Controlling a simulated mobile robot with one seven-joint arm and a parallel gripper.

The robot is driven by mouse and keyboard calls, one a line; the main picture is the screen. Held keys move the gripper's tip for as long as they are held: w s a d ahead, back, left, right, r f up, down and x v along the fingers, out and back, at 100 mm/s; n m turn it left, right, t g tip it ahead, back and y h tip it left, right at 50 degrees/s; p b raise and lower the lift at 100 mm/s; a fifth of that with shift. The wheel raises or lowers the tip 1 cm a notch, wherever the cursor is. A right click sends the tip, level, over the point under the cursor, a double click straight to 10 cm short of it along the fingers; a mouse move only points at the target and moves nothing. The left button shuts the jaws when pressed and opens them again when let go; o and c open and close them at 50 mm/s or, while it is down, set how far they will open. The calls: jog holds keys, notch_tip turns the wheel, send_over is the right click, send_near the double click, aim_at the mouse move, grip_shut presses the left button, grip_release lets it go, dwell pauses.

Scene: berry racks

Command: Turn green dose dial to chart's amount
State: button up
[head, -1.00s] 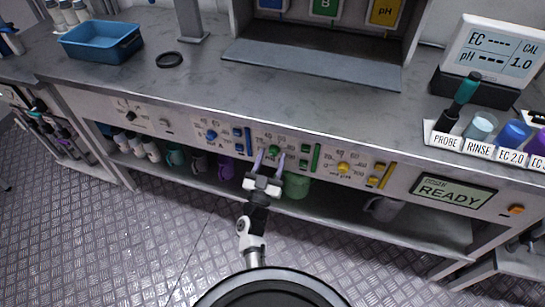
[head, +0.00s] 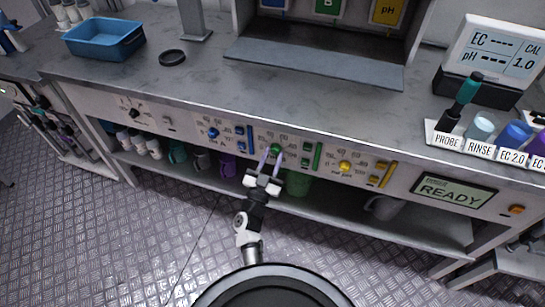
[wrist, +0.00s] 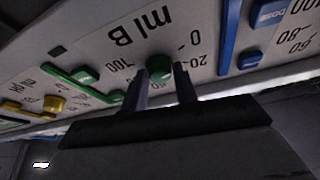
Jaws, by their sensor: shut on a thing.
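The green dose dial (head: 275,149) is on the front panel below the counter, with printed numbers around it. In the wrist view the green dial (wrist: 159,67) sits between the two fingertips, under the label "ml B", with 0, 20 and 100 readable near it. My gripper (head: 271,158) reaches up to the panel from below, its fingers shut on the dial's sides. The dial's pointer mark is hidden or too small to read. No chart with a dose amount is legible in these views.
A blue dial (head: 213,133) is left of the green one and a yellow dial (head: 345,167) is right. A green slider (head: 317,156) is close beside the gripper. A display (head: 453,194) reads READY. Cups stand on the shelf below.

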jog(key=m+g+h, duration=0.1)
jog(key=m, duration=0.2)
jog(key=m+g+h+p, duration=0.1)
jog(key=m, duration=0.2)
jog(key=shift+w+a+r+h, duration=0.1)
jog(key=shift+a+r+h, duration=0.1)
jog(key=shift+h, duration=0.2)
jog(key=m+g, duration=0.1)
jog(key=m, duration=0.1)
jog(key=m+h+p, duration=0.1)
jog(key=m, duration=0.2)
jog(key=shift+a+r+g+p, duration=0.15)
jog(key=shift+g+p, duration=0.15)
jog(key=shift+g, duration=0.1)
jog(key=m+g+p, duration=0.1)
jog(key=m+g, duration=0.1)
jog(key=m, duration=0.3)
jog(key=shift+r, duration=0.2)
jog(key=shift+r+m+g+p, duration=0.1)
jog(key=shift+m+g+p, duration=0.7)
jog(key=shift+m, duration=1.2)
jog(key=o, duration=1)
jog(key=shift+w, duration=0.1)
jog(key=shift+c, duration=0.2)
jog(key=shift+a, duration=0.15)
